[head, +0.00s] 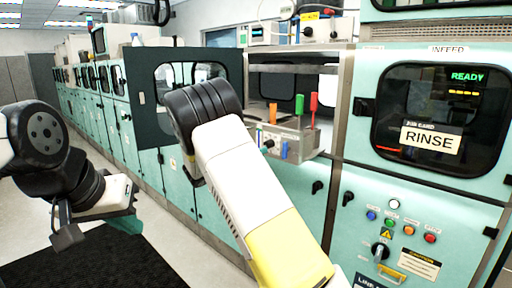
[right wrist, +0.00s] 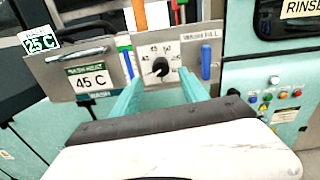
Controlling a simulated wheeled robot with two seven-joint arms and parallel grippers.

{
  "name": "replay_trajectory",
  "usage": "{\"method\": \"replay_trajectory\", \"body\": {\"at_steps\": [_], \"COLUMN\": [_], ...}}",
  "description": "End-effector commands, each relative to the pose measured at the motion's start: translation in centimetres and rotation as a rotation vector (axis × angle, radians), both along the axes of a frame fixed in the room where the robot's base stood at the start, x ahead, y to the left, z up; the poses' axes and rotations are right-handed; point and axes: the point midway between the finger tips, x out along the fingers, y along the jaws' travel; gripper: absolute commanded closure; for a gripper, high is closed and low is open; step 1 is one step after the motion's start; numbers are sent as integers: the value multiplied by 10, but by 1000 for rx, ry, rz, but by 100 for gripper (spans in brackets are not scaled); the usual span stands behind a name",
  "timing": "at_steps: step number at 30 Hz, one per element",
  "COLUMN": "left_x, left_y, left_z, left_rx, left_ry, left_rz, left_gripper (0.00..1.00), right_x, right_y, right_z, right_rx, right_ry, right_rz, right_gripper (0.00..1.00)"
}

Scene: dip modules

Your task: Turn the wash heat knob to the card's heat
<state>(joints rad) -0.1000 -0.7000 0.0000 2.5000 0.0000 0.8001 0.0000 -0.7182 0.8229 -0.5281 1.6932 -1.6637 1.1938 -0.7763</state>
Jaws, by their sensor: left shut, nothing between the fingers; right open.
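The wash heat knob (right wrist: 160,67) is a black round knob on a grey metal panel with numbers around it. Its pointer direction is too small to read surely. A card (right wrist: 88,82) to its left reads "WASH HEAT 45 C". My right gripper (right wrist: 158,84) is open, its teal fingers reaching toward the panel on either side below the knob; I cannot tell whether they touch it. In the head view my right wrist hides these fingers. My left gripper (head: 124,222) is shut and empty, low at the left, away from the panel.
A second tag (right wrist: 40,42) reads "25 C". Blue levers flank the knob, including one at its right (right wrist: 206,62). Orange, green and red (head: 314,104) handles stand on the unit. A "RINSE" card (head: 431,138) hangs on the right cabinet.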

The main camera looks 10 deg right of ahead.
Motion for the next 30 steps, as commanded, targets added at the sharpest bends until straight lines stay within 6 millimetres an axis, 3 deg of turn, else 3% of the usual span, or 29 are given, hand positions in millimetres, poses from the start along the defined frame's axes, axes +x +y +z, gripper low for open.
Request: {"method": "replay_trajectory", "body": {"at_steps": [11,22,23,30], "left_x": [0,0,0,0], "left_y": [0,0,0,0], "left_z": [0,0,0,0], "left_rx": [0,0,0,0], "left_ry": [0,0,0,0], "left_rz": [0,0,0,0], "left_gripper": [100,100,100,100], "right_x": [33,38,38,38], "right_y": [-47,-53,-53,-53], "right_z": [-1,0,0,0], "right_rx": [4,5,5,5], "right_ry": [1,0,0,0], "right_rz": [-4,-2,-2,-2], "right_gripper": [48,48,50,97]}}
